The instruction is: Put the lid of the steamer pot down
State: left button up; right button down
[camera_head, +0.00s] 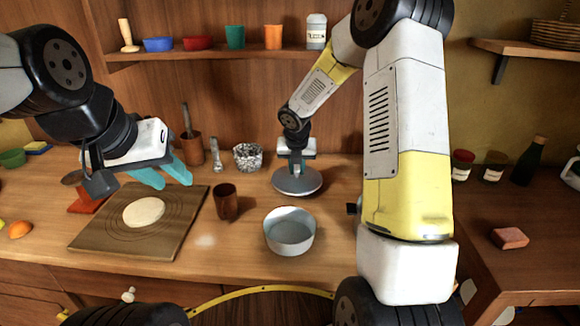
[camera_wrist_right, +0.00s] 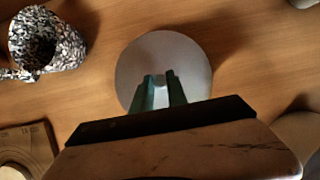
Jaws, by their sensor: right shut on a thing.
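The grey round lid (camera_head: 297,182) is at the back middle of the counter, behind the pot. My right gripper (camera_head: 296,168) is shut on the lid's knob from above. In the right wrist view the lid (camera_wrist_right: 163,62) shows as a flat disc under the fingertips (camera_wrist_right: 158,90). The lid is at or just above the wood; I cannot tell if it touches. The steamer pot (camera_head: 289,232), pale grey and round, stands open without its lid, nearer to me.
A cutting board (camera_head: 170,240) with round dough (camera_head: 144,212) lies at left, beside a brown cup (camera_head: 227,202). A speckled mug (camera_head: 248,157) stands left of the lid, also in the right wrist view (camera_wrist_right: 45,40). A reddish block (camera_head: 509,238) lies at right.

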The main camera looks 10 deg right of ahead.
jog(key=shift+f, duration=1.2)
jog(key=c, duration=1.3)
grip_release()
jog(key=shift+f, duration=0.1)
